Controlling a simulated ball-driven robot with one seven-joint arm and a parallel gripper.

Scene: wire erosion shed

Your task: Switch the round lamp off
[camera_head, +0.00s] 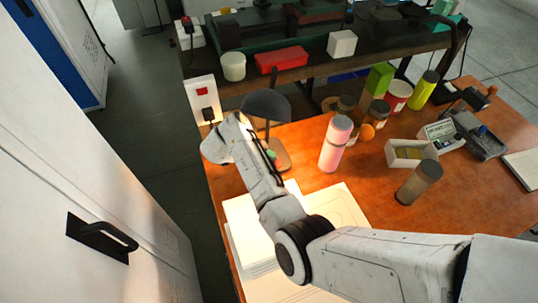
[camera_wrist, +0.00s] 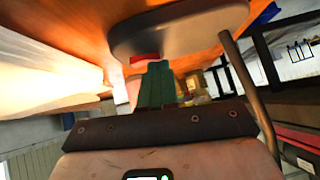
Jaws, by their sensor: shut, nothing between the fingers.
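The lamp has a dark round shade (camera_head: 266,105) on a thin stem above a flat base (camera_head: 282,157) at the table's left back. In the wrist view its rounded base (camera_wrist: 185,30) fills the top and its stem (camera_wrist: 245,80) runs down the right. A small red part (camera_wrist: 145,58), seemingly the switch, shows at the base edge. My gripper's green fingers (camera_wrist: 157,68) are together and empty, their tips right by the red part; contact cannot be told. In the head view the gripper (camera_head: 271,154) is mostly hidden beside the base. Bright light falls on nearby papers.
Papers (camera_head: 345,203) lie in front of the lamp. A pink bottle (camera_head: 334,146), several jars and a small open box (camera_head: 411,153) stand to the right. A white cabinet (camera_head: 100,180) stands left. A wall-socket-like box (camera_head: 204,98) is behind.

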